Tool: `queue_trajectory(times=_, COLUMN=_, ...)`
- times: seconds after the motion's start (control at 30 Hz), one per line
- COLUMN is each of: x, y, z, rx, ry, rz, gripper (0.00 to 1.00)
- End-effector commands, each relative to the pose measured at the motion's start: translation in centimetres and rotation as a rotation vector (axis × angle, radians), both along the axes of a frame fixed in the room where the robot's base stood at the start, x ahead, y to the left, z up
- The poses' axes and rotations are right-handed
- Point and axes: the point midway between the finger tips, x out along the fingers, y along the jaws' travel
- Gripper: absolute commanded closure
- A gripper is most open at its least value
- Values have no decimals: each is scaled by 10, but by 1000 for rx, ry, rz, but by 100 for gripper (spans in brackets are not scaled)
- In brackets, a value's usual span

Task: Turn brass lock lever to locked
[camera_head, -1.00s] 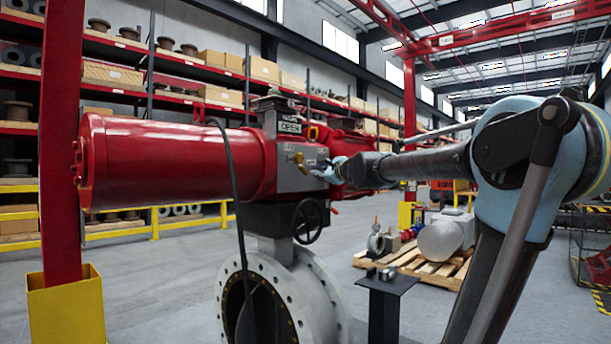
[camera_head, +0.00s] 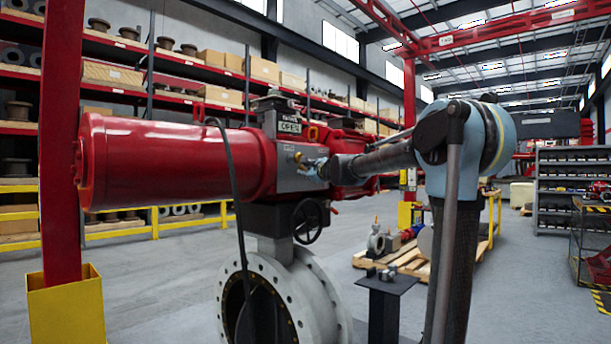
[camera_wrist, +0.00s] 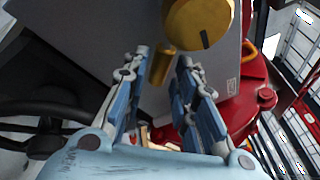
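The brass lock lever (camera_wrist: 163,66) hangs off a round brass hub (camera_wrist: 200,25) with a dark mark, on the grey box face. In the wrist view it points down and left, between the fingertips of my gripper (camera_wrist: 164,60). The blue-padded fingers stand apart, one on each side of the lever, with a visible gap at the right finger; whether the left finger touches it I cannot tell. In the head view the brass hub (camera_head: 296,157) shows small on the actuator's grey box, and my gripper (camera_head: 312,169) is right beside it, partly hiding the lever.
The red actuator cylinder (camera_head: 175,160) extends left of the grey box (camera_head: 288,178). A black cable (camera_head: 232,190) hangs in front of it. A black handwheel (camera_head: 308,221) and the flanged grey valve (camera_head: 300,290) are below. A dark stand (camera_head: 387,288) is at lower right.

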Motion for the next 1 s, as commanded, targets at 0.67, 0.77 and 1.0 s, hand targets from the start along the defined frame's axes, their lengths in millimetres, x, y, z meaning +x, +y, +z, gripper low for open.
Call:
queue_trajectory(times=0.67, x=13, y=8, z=0, rx=0, ry=0, rz=1, gripper=100)
queue_trajectory(times=0.77, x=13, y=8, z=0, rx=0, ry=0, rz=1, gripper=100)
queue_trajectory(times=1.0, x=15, y=2, z=-1, rx=4, ry=7, rz=-5, gripper=100)
